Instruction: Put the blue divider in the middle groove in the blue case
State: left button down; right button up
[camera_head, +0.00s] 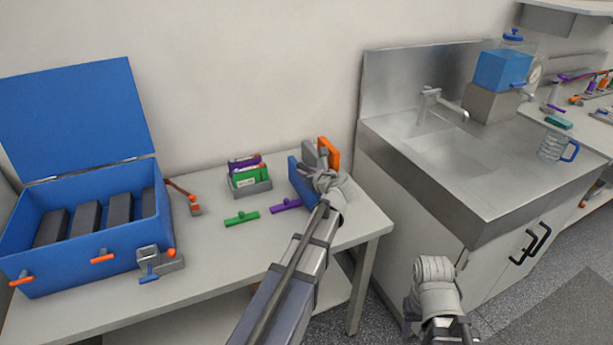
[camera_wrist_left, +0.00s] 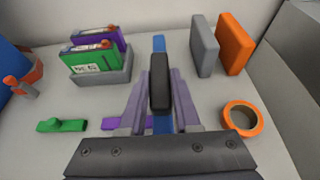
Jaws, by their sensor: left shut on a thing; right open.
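The blue case (camera_head: 85,267) stands open at the left of the table in the head view, with its lid (camera_head: 75,118) raised at the back. Several dark blocks stand in it; its middle groove is not clearly visible. The blue divider (camera_head: 300,182) stands upright far to the right of the case. My left gripper (camera_head: 318,180) is shut on it; in the left wrist view, the divider (camera_wrist_left: 158,44) shows edge-on between and beyond the fingers. My right gripper (camera_head: 438,300) is open, low in front of the sink cabinet, apart from the table; its fingertips are hard to make out.
Grey (camera_wrist_left: 204,46) and orange (camera_wrist_left: 235,44) slabs stand just right of the divider. An orange tape roll (camera_wrist_left: 242,117) lies nearer. A grey holder (camera_head: 250,188) with purple and green packs and a green piece (camera_head: 241,218) lie between divider and case. A grey clamp (camera_head: 149,260) is at the case's front.

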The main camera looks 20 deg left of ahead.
pick_arm(q)
jog(key=shift+f, duration=0.1)
jog(key=c, duration=0.6)
grip_release()
jog(key=shift+r, duration=0.3)
jog(key=p+v, duration=0.4)
jog(key=v, duration=0.8)
jog(key=shift+f, duration=0.1)
